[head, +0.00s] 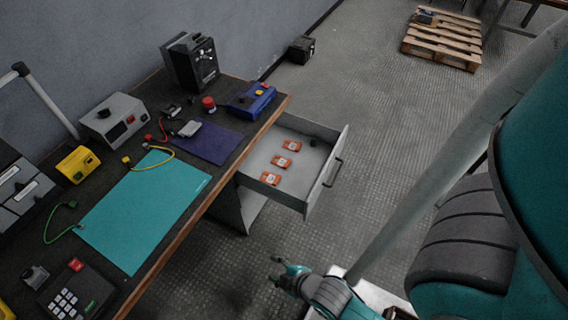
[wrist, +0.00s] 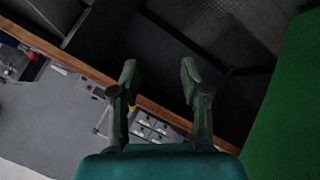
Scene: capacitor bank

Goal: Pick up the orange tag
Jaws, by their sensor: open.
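Three orange tags lie in a row inside the open drawer (head: 327,182): a far one (head: 291,146), a middle one (head: 281,161) and a near one (head: 270,179). Each has a pale patch on it. My gripper (head: 276,269) is below and in front of the drawer in the head view, apart from it. In the wrist view my gripper (wrist: 158,75) has its two fingers spread with nothing between them. No orange tag shows in the wrist view.
The workbench (head: 228,170) stands left of the drawer, with a teal mat (head: 145,210), a purple mat (head: 206,143), cables and several instrument boxes on it. A dark object (head: 310,140) sits in the drawer's far corner. Open floor (head: 385,120) lies right of the drawer; a wooden pallet (head: 441,45) is far off.

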